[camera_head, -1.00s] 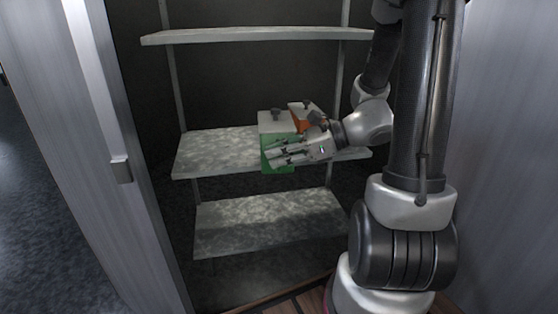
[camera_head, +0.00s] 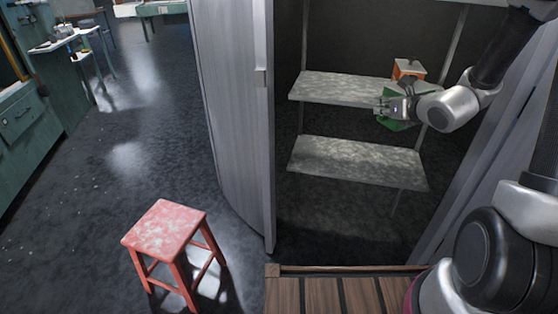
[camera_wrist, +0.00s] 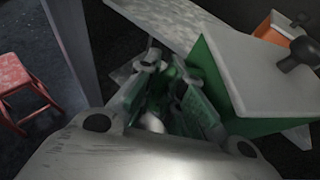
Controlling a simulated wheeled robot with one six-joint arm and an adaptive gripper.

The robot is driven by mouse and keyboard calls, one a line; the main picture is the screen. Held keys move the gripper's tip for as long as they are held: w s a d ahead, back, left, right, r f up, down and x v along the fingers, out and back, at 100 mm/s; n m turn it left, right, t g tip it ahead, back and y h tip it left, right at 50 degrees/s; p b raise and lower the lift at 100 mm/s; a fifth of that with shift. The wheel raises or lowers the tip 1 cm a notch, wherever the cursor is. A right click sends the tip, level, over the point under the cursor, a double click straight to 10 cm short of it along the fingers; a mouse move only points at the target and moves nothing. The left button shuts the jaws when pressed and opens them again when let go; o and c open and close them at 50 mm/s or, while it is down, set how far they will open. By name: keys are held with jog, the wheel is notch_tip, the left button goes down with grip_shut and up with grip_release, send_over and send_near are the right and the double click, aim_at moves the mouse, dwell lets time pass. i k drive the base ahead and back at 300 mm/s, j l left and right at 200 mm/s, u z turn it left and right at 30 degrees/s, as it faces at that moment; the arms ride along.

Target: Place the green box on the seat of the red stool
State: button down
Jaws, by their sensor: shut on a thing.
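The green box (camera_head: 394,124) is at my gripper (camera_head: 384,107), in front of the middle shelf of the cabinet. My arm and gripper hide most of it. In the wrist view the box (camera_wrist: 212,72) has a pale grey top with a dark knob and looks tilted. My gripper (camera_wrist: 168,75) is shut on the box; the exact contact is hard to see. The red stool (camera_head: 165,230) stands upright on the floor at lower left, its square seat bare. It also shows at the left edge of the wrist view (camera_wrist: 14,74).
An orange box (camera_head: 408,69) with a grey top stands on the middle shelf (camera_head: 335,88). A lower shelf (camera_head: 355,160) is empty. The curved grey cabinet door (camera_head: 235,100) stands between the shelves and the stool. Dark floor (camera_head: 100,190) is open around the stool.

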aim_at(164, 226)
jog(key=j+u, duration=0.1)
jog(key=u, duration=0.9)
jog(key=i+j, duration=0.2)
jog(key=j, duration=0.15)
jog(key=i+j+u, duration=0.1)
jog(key=j, duration=0.25)
jog(key=i+j, duration=0.3)
jog(key=j+u, duration=0.05)
